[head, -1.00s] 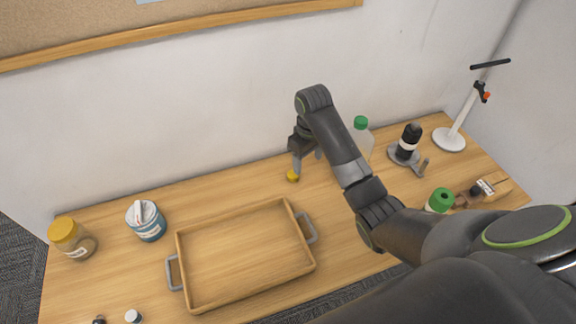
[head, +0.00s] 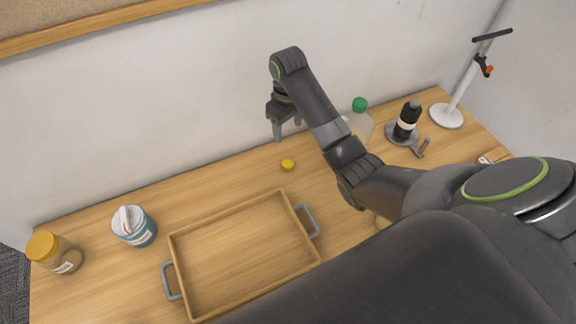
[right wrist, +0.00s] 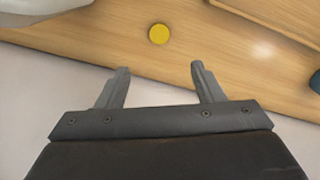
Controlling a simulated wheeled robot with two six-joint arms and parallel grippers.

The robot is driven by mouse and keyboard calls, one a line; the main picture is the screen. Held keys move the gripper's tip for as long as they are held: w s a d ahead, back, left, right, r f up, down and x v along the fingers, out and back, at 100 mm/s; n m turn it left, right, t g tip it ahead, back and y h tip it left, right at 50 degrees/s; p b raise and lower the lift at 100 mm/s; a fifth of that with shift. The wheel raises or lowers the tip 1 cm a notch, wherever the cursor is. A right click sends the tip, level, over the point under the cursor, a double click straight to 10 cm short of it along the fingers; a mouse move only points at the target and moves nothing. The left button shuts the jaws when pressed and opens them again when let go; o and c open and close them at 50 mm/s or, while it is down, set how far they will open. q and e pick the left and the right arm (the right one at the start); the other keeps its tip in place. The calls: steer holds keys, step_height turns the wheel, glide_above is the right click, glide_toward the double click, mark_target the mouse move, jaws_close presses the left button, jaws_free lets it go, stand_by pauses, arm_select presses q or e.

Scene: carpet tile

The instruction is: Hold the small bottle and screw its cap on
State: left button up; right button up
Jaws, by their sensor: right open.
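A small yellow cap (head: 288,164) lies on the wooden table behind the tray; it also shows in the right wrist view (right wrist: 159,34). My right gripper (head: 287,134) is open and empty, raised above the back of the table near the wall. In the right wrist view its two fingers (right wrist: 158,72) are spread, with the cap ahead of them and apart from them. I cannot tell which container is the small bottle. A pale bottle with a green cap (head: 360,105) stands partly hidden behind my right arm. My left gripper is not in view.
An empty wooden tray (head: 175,245) with grey handles lies at the front. A yellow-lidded jar (head: 55,252) and a blue-and-white tub (head: 135,228) stand at left. Table left of the cap is clear.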

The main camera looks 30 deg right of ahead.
step_height(320, 180, down, 6)
steer(key=b, duration=0.5)
glide_above(288, 163)
step_height(288, 163, down, 4)
steer(key=shift+p, duration=0.4)
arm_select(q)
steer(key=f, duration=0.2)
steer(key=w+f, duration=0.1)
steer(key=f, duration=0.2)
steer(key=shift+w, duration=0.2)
arm_select(e)
steer(key=shift+f, duration=0.25)
steer(key=shift+f+p, duration=0.45)
steer(key=shift+f, duration=2.2)
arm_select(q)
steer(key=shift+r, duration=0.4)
arm_select(e)
steer(key=c, duration=1)
steer(key=shift+r, duration=0.1)
steer(key=shift+c, duration=0.2)
